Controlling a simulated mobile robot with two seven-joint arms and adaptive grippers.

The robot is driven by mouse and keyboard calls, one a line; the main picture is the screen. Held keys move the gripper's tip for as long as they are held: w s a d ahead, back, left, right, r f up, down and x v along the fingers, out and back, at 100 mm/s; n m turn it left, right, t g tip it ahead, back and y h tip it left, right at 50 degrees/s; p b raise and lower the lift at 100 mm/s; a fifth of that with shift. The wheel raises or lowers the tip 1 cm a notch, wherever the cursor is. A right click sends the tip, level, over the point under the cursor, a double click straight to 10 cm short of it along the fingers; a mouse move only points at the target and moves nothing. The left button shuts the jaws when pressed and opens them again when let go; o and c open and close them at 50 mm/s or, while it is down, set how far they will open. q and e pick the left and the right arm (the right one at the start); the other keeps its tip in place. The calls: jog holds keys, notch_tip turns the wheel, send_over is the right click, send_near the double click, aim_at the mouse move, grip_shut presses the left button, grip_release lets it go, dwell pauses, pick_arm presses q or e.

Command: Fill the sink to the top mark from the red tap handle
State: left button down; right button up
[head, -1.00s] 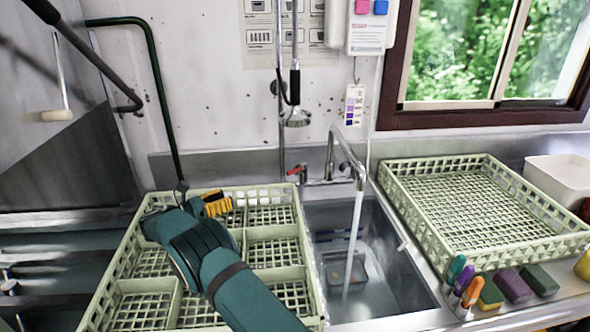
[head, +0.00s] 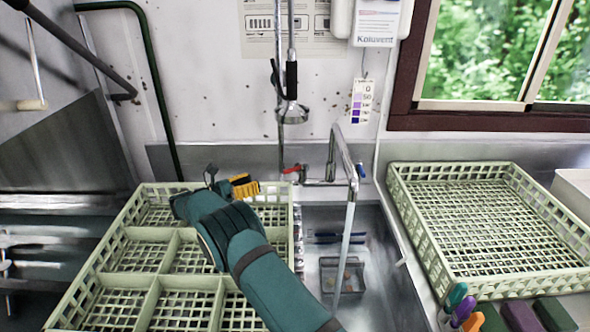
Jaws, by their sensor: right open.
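The red tap handle (head: 291,169) sits at the left of the steel tap (head: 338,165) behind the sink. Water (head: 347,240) runs from the spout into the steel sink (head: 385,272). I cannot make out the water level or a top mark. My right gripper (head: 244,186), with orange-yellow fingers, is open and empty above the back of the divided rack, left of the red handle and apart from it. My right forearm covers part of the rack and the sink's left edge. My left gripper is not in view.
A pale green divided rack (head: 141,252) stands left of the sink, an empty one (head: 397,185) right of it. A small dark basket (head: 328,279) lies in the sink. A spray head (head: 292,113) hangs behind. Markers (head: 455,296) and sponges (head: 553,315) lie front right.

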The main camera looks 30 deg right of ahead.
aim_at(290, 170)
jog(key=d, duration=1.3)
jog(key=shift+s+d, duration=0.2)
jog(key=shift+d, duration=0.1)
grip_shut()
